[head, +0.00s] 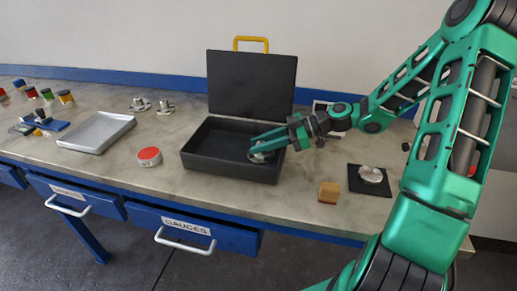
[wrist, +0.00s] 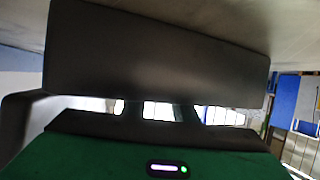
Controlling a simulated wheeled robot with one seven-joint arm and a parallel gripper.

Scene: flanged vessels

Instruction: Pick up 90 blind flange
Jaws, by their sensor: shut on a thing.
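My gripper (head: 265,145) reaches from the right over the open black case (head: 228,167). Its green fingers are shut on a silver round flange (head: 260,157), low inside the case's right part. Much of that flange is hidden by the fingers and the case wall, and I cannot tell if it touches the case floor. Another silver disc (head: 370,174) lies on a black square mat (head: 371,188) at the right. No marking of 90 is readable on either. In the wrist view a wide dark slab fills the middle, and no flange can be made out.
The case lid stands open behind the gripper. A red-topped round tin (head: 149,156) and a grey tray (head: 97,133) lie to the left. A small wooden block (head: 329,192) sits near the front edge. Two silver fittings (head: 151,106) stand behind.

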